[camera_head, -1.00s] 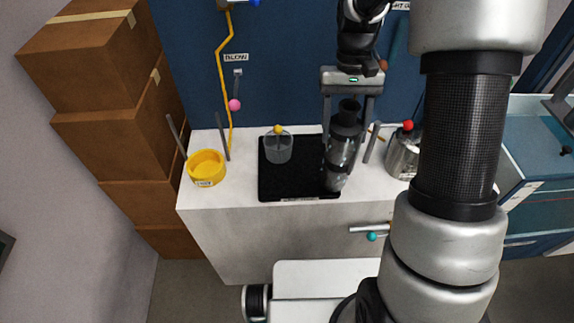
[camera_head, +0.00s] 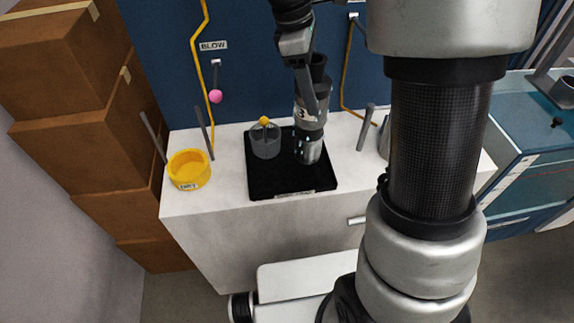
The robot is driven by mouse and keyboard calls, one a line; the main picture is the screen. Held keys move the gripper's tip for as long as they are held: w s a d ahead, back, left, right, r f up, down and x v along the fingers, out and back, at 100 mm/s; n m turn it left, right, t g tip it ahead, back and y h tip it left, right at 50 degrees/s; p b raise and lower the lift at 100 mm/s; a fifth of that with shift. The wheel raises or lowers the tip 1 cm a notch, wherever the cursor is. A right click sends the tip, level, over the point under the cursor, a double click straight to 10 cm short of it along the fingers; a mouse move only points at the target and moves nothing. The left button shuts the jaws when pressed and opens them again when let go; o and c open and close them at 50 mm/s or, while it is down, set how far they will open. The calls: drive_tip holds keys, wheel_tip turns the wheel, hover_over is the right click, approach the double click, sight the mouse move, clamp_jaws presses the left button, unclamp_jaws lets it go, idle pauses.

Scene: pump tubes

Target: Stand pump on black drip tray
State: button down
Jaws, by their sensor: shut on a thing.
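The pump (camera_head: 311,108) is a dark, cylindrical body with a clear, shiny lower part. It is upright with a slight tilt, over the right half of the black drip tray (camera_head: 285,187). I cannot tell whether its bottom touches the tray. My gripper (camera_head: 314,100) is shut on the pump from above, seen edge-on, with one finger along its front side. The tray lies flat on the white counter. A clear cup (camera_head: 265,144) with a yellow ball on top stands at the tray's back left.
A yellow round bin (camera_head: 189,172) stands left of the tray between grey posts (camera_head: 205,133). Another grey post (camera_head: 366,127) and a metal vessel (camera_head: 384,138), mostly hidden by my arm, stand to the right. The white counter (camera_head: 228,178) is clear between bin and tray.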

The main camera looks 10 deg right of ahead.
sight(315, 73)
wheel_tip(315, 73, up, 2)
drive_tip(key=n+t+b, duration=0.1)
drive_tip(key=n, duration=0.2)
drive_tip(key=n+b, duration=0.1)
drive_tip(key=n, duration=0.2)
drive_tip(key=shift+d+r+t, duration=0.1)
drive_tip(key=shift+t, duration=0.3)
drive_tip(key=r+n, duration=0.1)
drive_tip(key=n, duration=0.1)
drive_tip(key=n+t+b, duration=0.1)
drive_tip(key=n, duration=0.1)
drive_tip(key=shift+r, duration=0.35)
wheel_tip(315, 73, down, 10)
drive_tip(key=b, duration=0.2)
drive_tip(key=shift+n, duration=0.3)
drive_tip(key=c, duration=0.6)
unclamp_jaws()
drive_tip(key=shift+s+f+y, duration=0.15)
drive_tip(key=shift+f+y, duration=0.05)
drive_tip(key=shift+y, duration=0.1)
drive_tip(key=shift+o, duration=0.2)
